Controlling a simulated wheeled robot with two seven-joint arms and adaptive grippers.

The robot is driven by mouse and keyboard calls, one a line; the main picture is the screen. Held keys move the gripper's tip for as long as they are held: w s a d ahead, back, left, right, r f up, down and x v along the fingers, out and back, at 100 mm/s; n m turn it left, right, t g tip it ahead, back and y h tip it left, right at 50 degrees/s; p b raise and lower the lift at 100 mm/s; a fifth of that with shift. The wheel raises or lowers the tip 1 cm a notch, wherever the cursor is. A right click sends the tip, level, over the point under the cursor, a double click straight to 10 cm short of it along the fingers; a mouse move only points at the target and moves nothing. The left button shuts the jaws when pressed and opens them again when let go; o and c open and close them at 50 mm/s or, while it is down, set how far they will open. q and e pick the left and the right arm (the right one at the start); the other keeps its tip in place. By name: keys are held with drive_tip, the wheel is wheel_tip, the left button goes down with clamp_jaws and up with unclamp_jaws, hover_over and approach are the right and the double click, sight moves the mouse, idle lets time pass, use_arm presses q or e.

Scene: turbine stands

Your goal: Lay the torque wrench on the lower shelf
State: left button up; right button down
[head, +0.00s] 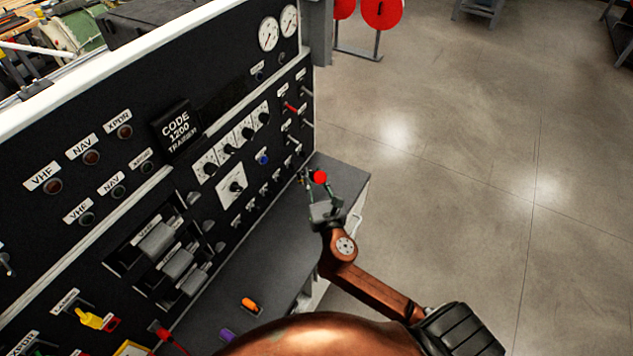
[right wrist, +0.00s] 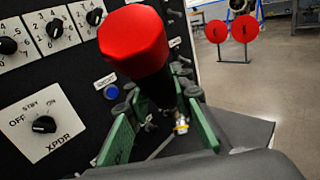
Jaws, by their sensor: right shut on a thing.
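My right gripper (head: 318,188) is shut on a tool with a bright red end (head: 319,177), which I take to be the torque wrench. In the right wrist view its red end (right wrist: 133,40) points up toward the camera, and its dark shaft runs down between the green fingers. The gripper holds it above the far end of a dark grey ledge (head: 255,275) at the foot of the instrument panel. The wrench's lower end is partly hidden. Under the ledge a pale edge (head: 312,291) shows; I cannot tell whether it is the lower shelf. My left gripper is not in view.
A black panel (head: 235,115) with knobs, switches and gauges rises left of the ledge. An orange item (head: 250,304) and a purple item (head: 227,336) lie on the ledge's near part. Open concrete floor (head: 470,150) spreads to the right. Red discs (head: 382,12) stand behind.

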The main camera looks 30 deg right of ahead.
drive_tip(key=w+d+f+b, duration=0.4)
drive_tip(key=w+f, duration=0.3)
drive_tip(key=f, duration=0.3)
drive_tip(key=shift+d+f, duration=0.25)
drive_tip(key=shift+d, duration=0.5)
drive_tip(key=shift+f, duration=0.25)
drive_tip(key=shift+s+f+b, duration=0.25)
drive_tip(key=shift+f+b, duration=0.2)
drive_tip(key=shift+f, duration=0.1)
drive_tip(key=c, duration=2)
unclamp_jaws()
drive_tip(key=shift+f, duration=0.15)
drive_tip(key=shift+c, duration=0.2)
drive_tip(key=shift+o, duration=0.8)
drive_tip(key=shift+w, duration=0.2)
drive_tip(key=shift+o, duration=1)
drive_tip(key=shift+r, duration=0.2)
